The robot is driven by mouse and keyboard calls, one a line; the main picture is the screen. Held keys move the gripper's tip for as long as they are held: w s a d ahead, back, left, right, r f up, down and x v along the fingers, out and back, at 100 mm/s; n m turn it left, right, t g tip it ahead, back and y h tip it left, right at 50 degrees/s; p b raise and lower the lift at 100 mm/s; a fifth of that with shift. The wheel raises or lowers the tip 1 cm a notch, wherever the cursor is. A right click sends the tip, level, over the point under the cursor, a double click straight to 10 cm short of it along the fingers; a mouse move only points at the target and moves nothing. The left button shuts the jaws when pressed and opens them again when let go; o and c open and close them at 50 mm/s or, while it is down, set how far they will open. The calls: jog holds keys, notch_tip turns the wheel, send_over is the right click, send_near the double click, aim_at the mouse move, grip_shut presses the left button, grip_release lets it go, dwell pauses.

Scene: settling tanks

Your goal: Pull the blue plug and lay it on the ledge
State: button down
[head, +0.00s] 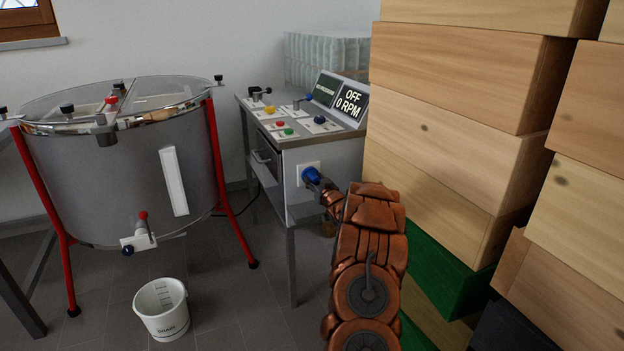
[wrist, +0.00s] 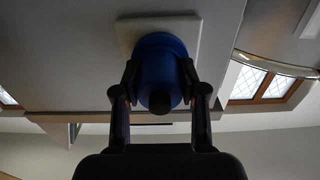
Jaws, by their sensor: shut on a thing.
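The blue plug (head: 311,174) is at a pale square socket plate on the side of the grey control cabinet (head: 333,165). In the wrist view the blue plug (wrist: 160,62) sits against the white plate (wrist: 189,29), with no clear gap between them. My gripper (head: 320,182) reaches it from the front right in the head view. In the wrist view the two fingers of my gripper (wrist: 159,88) are closed on either side of the plug. Parts of the plug are hidden by the fingers. I cannot tell for certain which surface is the ledge.
Tall stacks of wooden boxes (head: 450,110) stand close on the right of my arm. A steel tank (head: 110,185) with red legs stands at left, with a white bucket (head: 161,309) on the floor below it. The cabinet's top carries buttons and an "OFF 0 RPM" display (head: 350,103).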

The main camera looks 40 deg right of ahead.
aim_at(317, 182)
jog(key=shift+b+v, duration=0.4)
jog(key=shift+v, duration=2.05)
jog(key=shift+s+a, duration=0.2)
jog(key=shift+s, duration=0.35)
